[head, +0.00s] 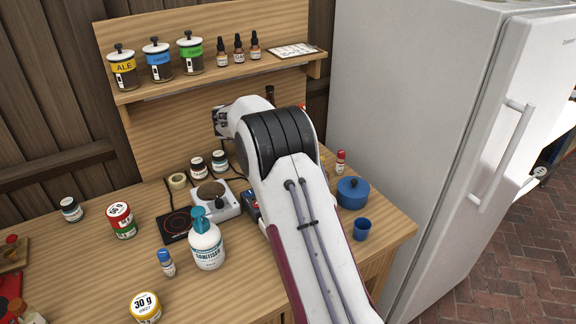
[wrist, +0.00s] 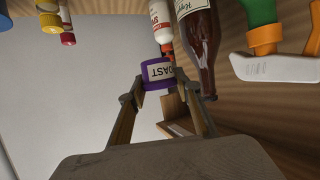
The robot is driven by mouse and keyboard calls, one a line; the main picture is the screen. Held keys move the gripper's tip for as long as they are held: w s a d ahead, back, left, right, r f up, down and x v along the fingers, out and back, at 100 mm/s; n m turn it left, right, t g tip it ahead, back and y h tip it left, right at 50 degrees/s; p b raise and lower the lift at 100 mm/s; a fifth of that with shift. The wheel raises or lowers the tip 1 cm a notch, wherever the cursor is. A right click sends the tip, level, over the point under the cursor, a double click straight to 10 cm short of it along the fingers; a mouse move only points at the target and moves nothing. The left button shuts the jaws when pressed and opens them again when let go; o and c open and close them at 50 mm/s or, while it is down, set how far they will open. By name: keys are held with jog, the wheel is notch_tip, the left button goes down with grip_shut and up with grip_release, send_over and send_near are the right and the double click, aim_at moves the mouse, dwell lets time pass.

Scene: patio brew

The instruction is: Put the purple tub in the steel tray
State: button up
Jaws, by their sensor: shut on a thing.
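In the wrist view, my gripper (wrist: 170,104) is shut on the purple tub (wrist: 157,86), a small round tub with a pale label on which "OAST" shows. One finger lies on each side of the tub. In the head view, my arm hides both the gripper and the tub. I cannot make out the steel tray in either view.
In the wrist view, a dark brown bottle (wrist: 198,45) and a white bottle with a red cap (wrist: 161,30) show close beyond the tub. In the head view, a sanitiser bottle (head: 207,245), blue pot (head: 352,193) and blue cup (head: 362,230) stand near my arm. The fridge (head: 415,100) stands at right.

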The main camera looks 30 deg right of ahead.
jog(key=s+d+f+m+g+h, duration=0.1)
jog(key=d+f+m+g, duration=0.1)
jog(key=f, duration=0.4)
jog(key=shift+s+d+f+m+g, duration=0.2)
jog(key=shift+d+m+g, duration=0.3)
jog(key=shift+d, duration=0.55)
jog(key=shift+f, duration=3.1)
jog(key=shift+f, duration=0.1)
jog(key=shift+f, duration=1.8)
jog(key=shift+f, duration=0.15)
jog(key=o, duration=1.1)
